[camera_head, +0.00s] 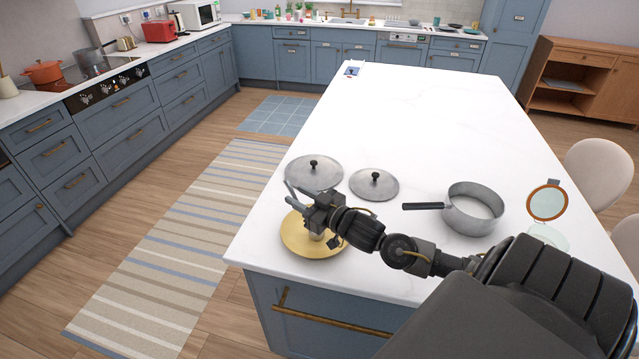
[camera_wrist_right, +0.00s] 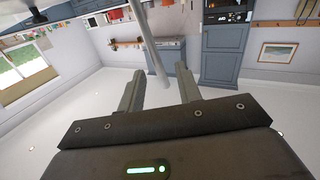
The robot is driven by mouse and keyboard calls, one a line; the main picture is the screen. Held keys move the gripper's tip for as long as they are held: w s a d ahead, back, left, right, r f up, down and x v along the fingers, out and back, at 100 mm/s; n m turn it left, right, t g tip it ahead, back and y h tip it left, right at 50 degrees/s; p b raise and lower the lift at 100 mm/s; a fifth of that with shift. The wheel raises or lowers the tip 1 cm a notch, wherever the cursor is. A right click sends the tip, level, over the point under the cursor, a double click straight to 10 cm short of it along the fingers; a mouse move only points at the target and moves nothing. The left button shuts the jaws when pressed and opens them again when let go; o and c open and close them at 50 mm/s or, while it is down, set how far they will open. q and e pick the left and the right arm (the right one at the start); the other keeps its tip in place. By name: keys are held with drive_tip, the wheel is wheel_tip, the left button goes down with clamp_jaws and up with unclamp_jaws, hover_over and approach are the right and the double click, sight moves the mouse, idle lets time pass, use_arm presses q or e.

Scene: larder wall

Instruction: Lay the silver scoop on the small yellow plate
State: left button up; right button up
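The small yellow plate (camera_head: 294,238) lies at the near left corner of the white island top. My right gripper (camera_head: 292,195) is over it and hides part of it. In the right wrist view its two fingers (camera_wrist_right: 160,92) stand apart. A thin silvery rod (camera_wrist_right: 150,45), apparently the scoop's handle, shows between and beyond them, with gaps visible on both sides. A small pale silvery part (camera_head: 318,234) shows under the gripper at the plate; it may be the scoop's bowl. Contact between it and the plate cannot be made out. My left gripper is not in view.
Two grey lids with black knobs, the larger (camera_head: 314,170) and the smaller (camera_head: 374,184), lie just behind the plate. A saucepan (camera_head: 474,212) stands to the right, its handle pointing left. A round brown-rimmed item (camera_head: 547,203) is farther right.

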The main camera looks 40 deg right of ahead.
drive_tip(key=s+d+b, duration=0.2)
drive_tip(key=s, duration=0.8)
drive_tip(key=shift+s+r, duration=0.15)
drive_tip(key=shift+s, duration=0.1)
